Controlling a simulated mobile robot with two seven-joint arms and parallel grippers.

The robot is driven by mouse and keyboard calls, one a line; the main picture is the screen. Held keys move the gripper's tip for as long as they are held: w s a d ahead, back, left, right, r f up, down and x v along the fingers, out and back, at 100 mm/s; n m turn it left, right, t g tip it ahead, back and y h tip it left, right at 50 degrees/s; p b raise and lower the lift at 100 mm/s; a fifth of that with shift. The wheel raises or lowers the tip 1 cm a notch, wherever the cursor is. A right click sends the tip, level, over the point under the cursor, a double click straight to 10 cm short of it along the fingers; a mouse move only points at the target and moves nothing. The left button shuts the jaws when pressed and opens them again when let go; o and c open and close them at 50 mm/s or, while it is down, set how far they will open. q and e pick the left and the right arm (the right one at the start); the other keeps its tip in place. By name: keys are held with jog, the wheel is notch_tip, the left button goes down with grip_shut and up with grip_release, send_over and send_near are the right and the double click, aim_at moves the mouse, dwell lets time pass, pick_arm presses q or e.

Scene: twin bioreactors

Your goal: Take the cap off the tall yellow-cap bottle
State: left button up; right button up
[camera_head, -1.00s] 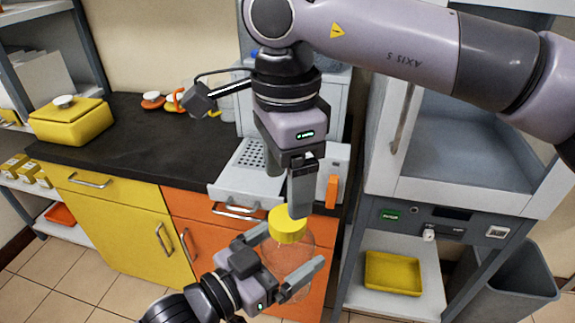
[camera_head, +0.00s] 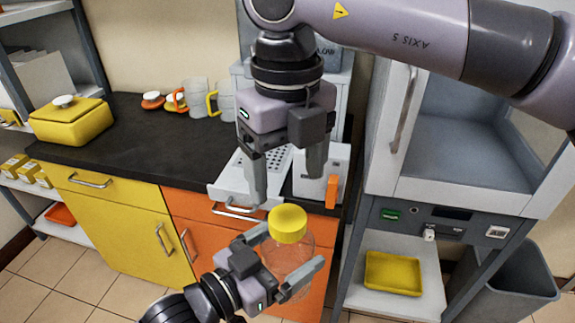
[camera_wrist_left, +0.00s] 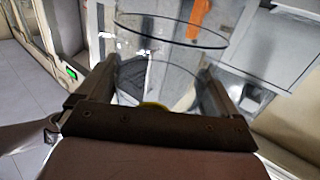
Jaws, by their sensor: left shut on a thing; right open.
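The tall clear bottle (camera_head: 290,259) stands roughly upright in the air in front of the orange cabinet, with its yellow cap (camera_head: 288,222) on top. My left gripper (camera_head: 292,252) is shut on the bottle's body, just below the cap. In the left wrist view the clear bottle (camera_wrist_left: 165,60) fills the space between the fingers, and a sliver of yellow shows at the bottom. My right gripper (camera_head: 287,185) is open and empty above the cap, its two fingers pointing down and apart from it.
A grey-white machine with a perforated drip tray (camera_head: 232,187) and an orange handle (camera_head: 332,191) stands behind the grippers. A yellow-lidded box (camera_head: 70,122) and clear mugs (camera_head: 196,98) stand on the black counter (camera_head: 130,135). A yellow tray (camera_head: 393,273) sits on the shelf at right.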

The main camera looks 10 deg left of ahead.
aim_at(288, 217)
jog(key=shift+f, duration=4)
jog(key=c, duration=1.1)
jog(key=n, duration=0.9)
jog(key=shift+n, duration=0.3)
jog(key=shift+r, duration=0.2)
jog(key=shift+r, duration=1)
